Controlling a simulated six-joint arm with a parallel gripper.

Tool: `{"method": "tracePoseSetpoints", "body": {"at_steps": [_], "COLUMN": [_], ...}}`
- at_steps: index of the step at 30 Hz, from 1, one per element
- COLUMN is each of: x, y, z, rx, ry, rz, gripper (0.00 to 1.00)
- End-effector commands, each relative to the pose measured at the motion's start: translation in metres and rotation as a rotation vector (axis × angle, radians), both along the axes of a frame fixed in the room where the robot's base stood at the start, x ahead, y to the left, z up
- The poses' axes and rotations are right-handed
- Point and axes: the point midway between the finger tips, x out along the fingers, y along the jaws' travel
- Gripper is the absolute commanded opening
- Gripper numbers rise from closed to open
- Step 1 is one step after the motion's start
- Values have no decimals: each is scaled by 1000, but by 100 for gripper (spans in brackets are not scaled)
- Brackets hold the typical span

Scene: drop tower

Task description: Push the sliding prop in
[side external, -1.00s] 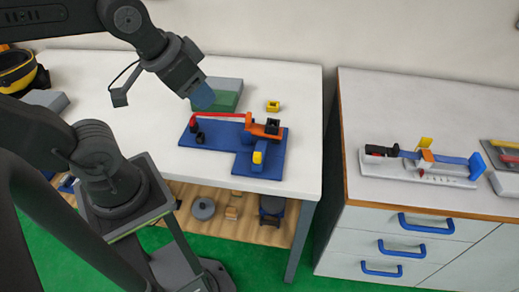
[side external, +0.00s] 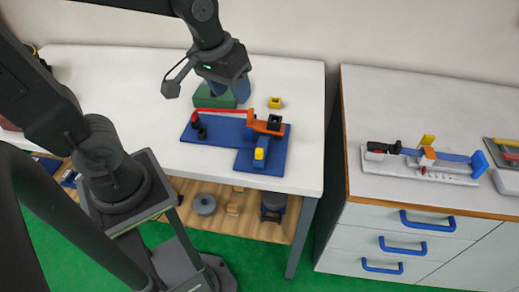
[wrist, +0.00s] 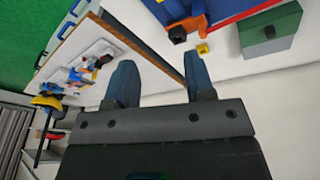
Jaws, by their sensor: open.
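A blue T-shaped base (side external: 245,160) lies on the white table. A red lever arm (side external: 219,112) runs along it to an orange block (side external: 268,126) with a dark cup on top. A yellow-tipped piece (side external: 260,153), likely the sliding prop, sticks out from the orange block toward the front edge. My gripper (side external: 229,92) is open and empty, pointing down above the back of the table, behind the red arm. In the wrist view, my gripper's spread fingers (wrist: 160,75) have nothing between them; the orange block (wrist: 185,28) shows at the top.
A white cabinet (side external: 445,105) across a gap on the right carries another mechanism (side external: 425,158). The table's right end is clear.

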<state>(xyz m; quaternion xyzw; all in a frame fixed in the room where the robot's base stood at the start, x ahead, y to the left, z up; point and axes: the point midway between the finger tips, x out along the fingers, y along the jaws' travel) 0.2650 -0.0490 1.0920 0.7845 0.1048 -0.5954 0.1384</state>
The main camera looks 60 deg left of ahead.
Motion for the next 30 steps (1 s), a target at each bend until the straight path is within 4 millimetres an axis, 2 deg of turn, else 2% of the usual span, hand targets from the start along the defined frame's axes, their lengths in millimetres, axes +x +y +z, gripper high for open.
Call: {"method": "tracePoseSetpoints", "body": {"at_steps": [3, 10, 20, 30], "x": [28, 60, 67, 66], "y": [0, -1, -1, -1], "z": [-27, -71, -100, -166], "rx": [-33, -56, -59, -58], "ry": [106, 234, 274, 276], "rz": [148, 367, 437, 434], "gripper": [49, 49, 49, 49]}}
